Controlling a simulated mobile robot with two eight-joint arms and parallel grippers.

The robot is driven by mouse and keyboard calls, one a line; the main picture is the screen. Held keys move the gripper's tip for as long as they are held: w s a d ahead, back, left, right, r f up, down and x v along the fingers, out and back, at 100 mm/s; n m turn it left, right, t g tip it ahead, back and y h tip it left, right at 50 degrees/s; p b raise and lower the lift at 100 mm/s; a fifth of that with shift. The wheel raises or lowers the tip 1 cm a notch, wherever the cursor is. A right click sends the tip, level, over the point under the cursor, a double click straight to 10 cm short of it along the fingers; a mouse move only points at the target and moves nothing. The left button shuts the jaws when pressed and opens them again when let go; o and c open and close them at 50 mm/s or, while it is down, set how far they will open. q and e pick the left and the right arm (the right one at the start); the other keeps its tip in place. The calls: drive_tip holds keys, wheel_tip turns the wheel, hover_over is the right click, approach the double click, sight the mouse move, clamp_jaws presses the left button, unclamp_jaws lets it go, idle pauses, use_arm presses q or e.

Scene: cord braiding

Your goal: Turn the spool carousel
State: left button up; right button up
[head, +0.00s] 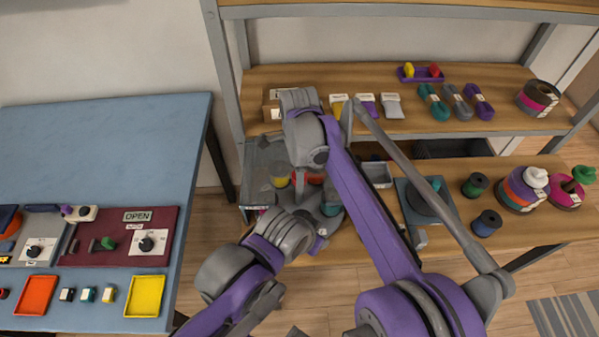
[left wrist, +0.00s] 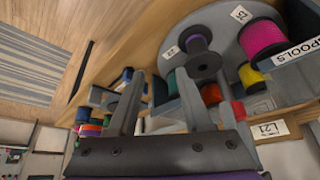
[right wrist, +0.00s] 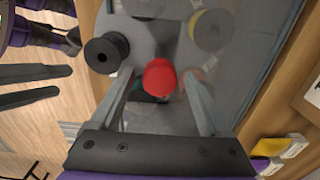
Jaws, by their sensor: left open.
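The spool carousel is a round grey disc (left wrist: 228,42) with several coloured spools, on the lower shelf. My left gripper (left wrist: 160,80) is open and empty at the carousel's edge. My right gripper (right wrist: 158,76) has its fingers apart, with a red spool (right wrist: 160,77) in view between them; contact cannot be told. A black spool (right wrist: 107,52) and a yellow spool (right wrist: 210,30) show beyond. In the head view my arms hide much of the carousel.
To the right on the shelf are a grey-blue device (head: 428,203), a green spool (head: 475,185) and a dark blue spool (head: 486,223). Yarn skeins (head: 433,102) lie on the upper shelf. A blue table (head: 90,150) with panels and trays stands at left.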

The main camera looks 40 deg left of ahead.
wheel_tip(320, 180, up, 11)
drive_tip(key=shift+p, duration=0.35)
idle(0.4)
drive_tip(key=shift+f, duration=0.1)
